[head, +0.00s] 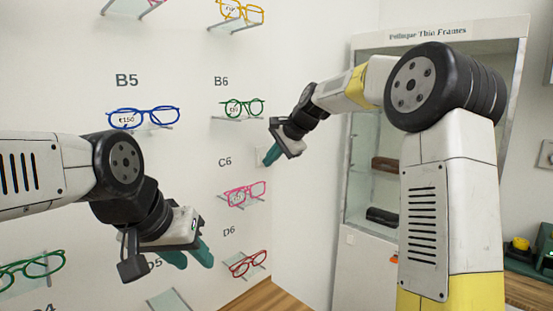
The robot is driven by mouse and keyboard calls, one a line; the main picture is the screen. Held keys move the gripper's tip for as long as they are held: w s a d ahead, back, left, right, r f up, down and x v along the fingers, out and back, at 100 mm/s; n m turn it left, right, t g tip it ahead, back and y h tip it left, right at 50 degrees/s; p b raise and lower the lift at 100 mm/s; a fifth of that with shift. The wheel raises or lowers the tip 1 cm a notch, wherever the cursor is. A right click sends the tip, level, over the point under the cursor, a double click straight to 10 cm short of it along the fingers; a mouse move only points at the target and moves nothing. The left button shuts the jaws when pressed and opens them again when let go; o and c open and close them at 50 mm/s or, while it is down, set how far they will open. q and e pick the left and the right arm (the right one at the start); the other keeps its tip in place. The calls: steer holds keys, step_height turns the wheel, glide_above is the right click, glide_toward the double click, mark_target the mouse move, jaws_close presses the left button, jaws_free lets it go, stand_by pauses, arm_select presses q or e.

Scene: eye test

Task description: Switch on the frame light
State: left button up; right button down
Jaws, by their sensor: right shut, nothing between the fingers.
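My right gripper (271,155) is shut and empty, its teal fingertips close to the wall corner beside the display wall. A pale plate (260,154), perhaps a wall switch, shows partly behind the fingertips. I cannot tell if they touch it or whether it is on. Another switch plate (546,154) is on the wall at the far right. The tall cabinet labelled "Thin Frames" (350,150) stands behind my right arm, which hides much of it. My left gripper (189,258) is low at the left, its teal fingers apart with nothing seen between them.
The display wall holds several glasses on small clear shelves, including blue glasses (143,117), green glasses (242,107), pink glasses (244,193) and red glasses (248,263). Green glasses (32,268) are near my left arm. Dark cases lie inside the cabinet.

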steer(key=shift+w+a+f, duration=0.1)
stand_by(0.3)
steer(key=shift+w+a+t+y, duration=0.1)
steer(key=shift+t+y, duration=0.2)
steer(key=shift+a+r, duration=0.1)
steer(key=shift+r, duration=0.8)
